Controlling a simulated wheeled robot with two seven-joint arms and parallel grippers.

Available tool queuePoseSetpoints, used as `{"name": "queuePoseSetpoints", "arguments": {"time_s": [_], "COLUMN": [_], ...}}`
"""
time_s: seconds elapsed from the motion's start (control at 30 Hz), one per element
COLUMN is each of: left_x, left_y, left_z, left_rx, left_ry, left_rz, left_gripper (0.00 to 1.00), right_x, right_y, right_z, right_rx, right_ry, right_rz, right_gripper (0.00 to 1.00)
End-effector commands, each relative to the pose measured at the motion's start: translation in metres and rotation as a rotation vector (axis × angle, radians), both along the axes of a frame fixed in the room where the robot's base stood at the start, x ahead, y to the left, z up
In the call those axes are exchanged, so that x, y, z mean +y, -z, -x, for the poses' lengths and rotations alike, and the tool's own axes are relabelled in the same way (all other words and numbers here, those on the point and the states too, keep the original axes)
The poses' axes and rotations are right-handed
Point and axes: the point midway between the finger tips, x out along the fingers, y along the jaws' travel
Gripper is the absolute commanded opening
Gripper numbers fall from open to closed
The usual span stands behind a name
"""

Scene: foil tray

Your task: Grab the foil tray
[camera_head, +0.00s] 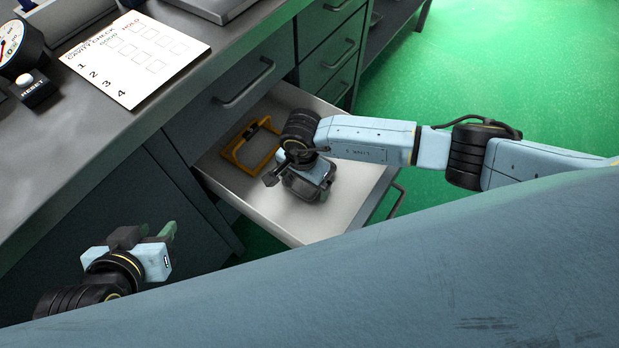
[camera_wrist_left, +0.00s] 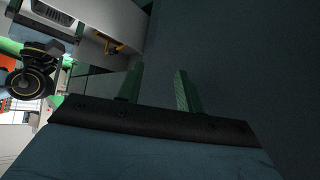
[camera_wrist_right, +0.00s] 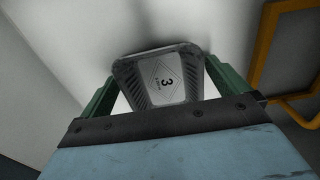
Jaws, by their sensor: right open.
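In the head view my right gripper (camera_head: 295,185) is down inside the open drawer and largely hides the tray. My left gripper (camera_head: 153,236) is outside the drawer at lower left, its fingers (camera_wrist_left: 160,78) apart and empty.
The open drawer (camera_head: 290,236) has raised walls around the right gripper. An orange frame (camera_head: 249,144) lies in it, left of my right gripper; it also shows in the right wrist view (camera_wrist_right: 263,50). The bench (camera_head: 60,150) above holds a checklist sheet (camera_head: 135,58) and a reset button (camera_head: 33,88).

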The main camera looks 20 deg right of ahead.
Motion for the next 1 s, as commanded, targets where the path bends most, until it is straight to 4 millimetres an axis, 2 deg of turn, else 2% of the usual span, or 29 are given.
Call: {"name": "queuePoseSetpoints", "arguments": {"time_s": [0.33, 0.6, 0.63, 1.0], "left_x": [-0.0029, -0.0027, -0.0027, -0.0024], "left_y": [-0.0052, -0.0048, -0.0048, -0.0044], "left_z": [-0.0057, -0.0055, -0.0055, -0.0045], "left_rx": [-0.042, -0.040, -0.040, -0.033], "left_ry": [0.004, 0.004, 0.004, 0.003], "left_rz": [0.011, 0.010, 0.010, 0.008], "left_gripper": [0.36, 0.36, 0.36, 0.36], "right_x": [0.0003, 0.0003, 0.0003, 0.0000], "right_y": [0.0032, 0.0031, 0.0031, 0.0014], "right_z": [-0.0001, -0.0002, -0.0002, -0.0004], "right_rx": [0.000, -0.001, -0.001, -0.001], "right_ry": [-0.001, -0.001, -0.001, 0.000], "right_rz": [-0.001, -0.001, -0.001, -0.001], "right_gripper": [1.00, 0.66, 0.64, 0.64]}}
